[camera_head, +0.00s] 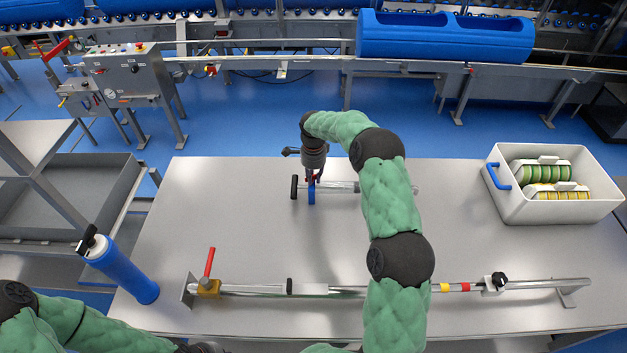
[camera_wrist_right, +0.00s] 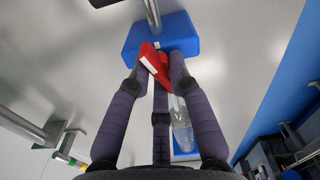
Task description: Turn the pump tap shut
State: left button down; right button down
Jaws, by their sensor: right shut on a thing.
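A small pump-like assembly lies in the middle of the table. It has a blue block (camera_head: 311,196), a black end piece (camera_head: 294,187) on a rod and a clear tube (camera_head: 342,187). My right gripper (camera_head: 312,178) points down over the block. In the right wrist view its fingers are closed around a red tap lever (camera_wrist_right: 153,62) in front of the blue block (camera_wrist_right: 172,35). The clear tube (camera_wrist_right: 181,130) shows beside one finger. The lever's base is hidden by the fingers. My left arm enters at the lower left; its gripper does not show.
A long metal rail (camera_head: 400,288) with a brass valve (camera_head: 208,287) and raised red lever (camera_head: 210,262) runs along the table's front. A blue cylinder (camera_head: 122,272) leans at left. A white tub (camera_head: 550,208) holding green and yellow carriers stands at right.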

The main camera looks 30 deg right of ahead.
aim_at(313, 179)
jog(key=shift+a+m+b, duration=0.2)
jog(key=shift+m+b, duration=0.5)
jog(key=shift+m, duration=1.3)
jog(key=c, duration=1)
grip_release()
notch_tip(313, 179, up, 12)
